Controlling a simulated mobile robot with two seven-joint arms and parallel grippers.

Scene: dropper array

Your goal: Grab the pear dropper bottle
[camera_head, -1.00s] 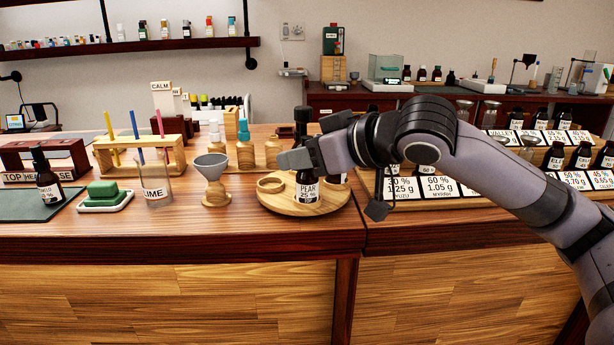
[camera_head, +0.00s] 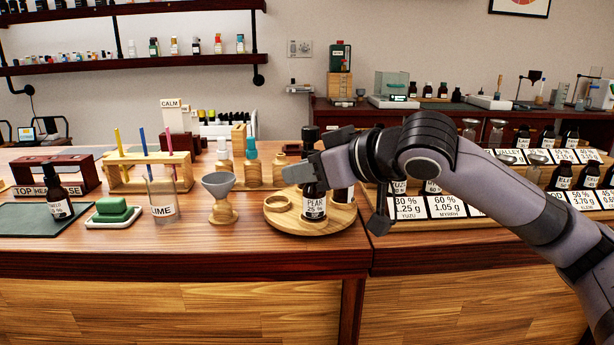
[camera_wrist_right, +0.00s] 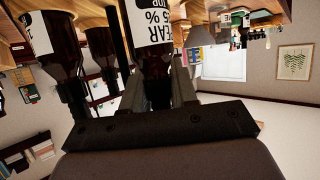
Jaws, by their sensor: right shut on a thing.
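The pear dropper bottle (camera_head: 314,208) is dark with a white label reading PEAR 25 % and a black dropper top. It is upright over the round wooden tray (camera_head: 283,222); I cannot tell whether its base touches the tray. My right gripper (camera_head: 308,170) is shut on it, around the upper part below the dropper top. In the right wrist view the pear bottle (camera_wrist_right: 152,30) sits between the two fingers, its label upside down. My left gripper is out of view.
A wooden ring (camera_head: 277,203) is on the tray, left of the bottle. A funnel on a wooden stand (camera_head: 221,200), a LIME beaker (camera_head: 163,205) and a green sponge (camera_head: 112,209) stand further left. Label cards with several bottles (camera_head: 450,206) fill the right side, close to my arm.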

